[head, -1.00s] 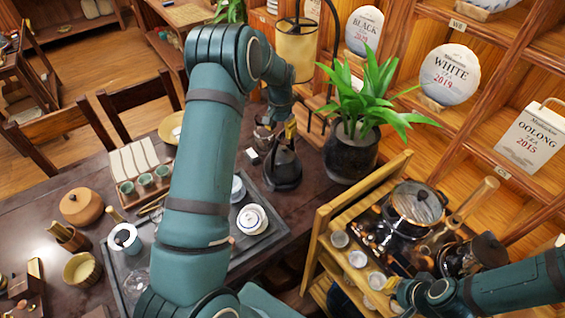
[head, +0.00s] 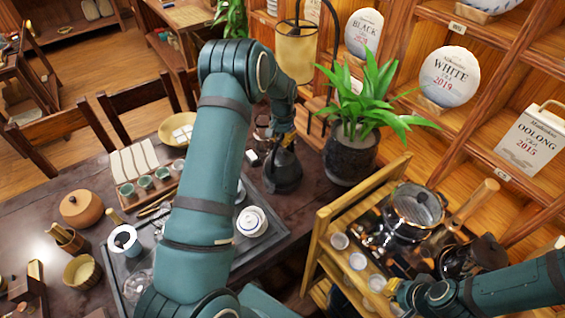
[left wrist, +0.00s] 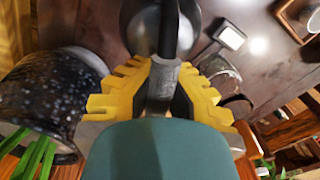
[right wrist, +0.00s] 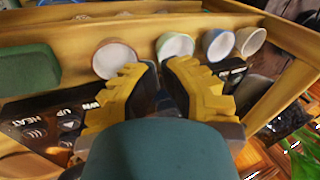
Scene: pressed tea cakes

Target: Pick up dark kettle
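The dark kettle (head: 284,174) stands upright on the dark table, beside the plant pot. My left gripper (head: 284,140) is at its top. In the left wrist view the kettle's dark handle (left wrist: 168,35) runs between the yellow fingers of my left gripper (left wrist: 166,66), which are closed in on both sides of it. The kettle's round body (left wrist: 140,30) shows behind the handle. My right gripper (right wrist: 160,66) has its fingertips close together with nothing seen between them, above the wooden cart; in the head view it is small at lower right (head: 393,290).
A speckled pot (head: 350,158) with a green plant stands close right of the kettle. A tea tray (head: 275,237) with a lidded white cup (head: 252,221) lies in front. The wooden cart (head: 322,235) holds small cups and a glass pot (head: 414,212). A lamp (head: 296,55) rises behind.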

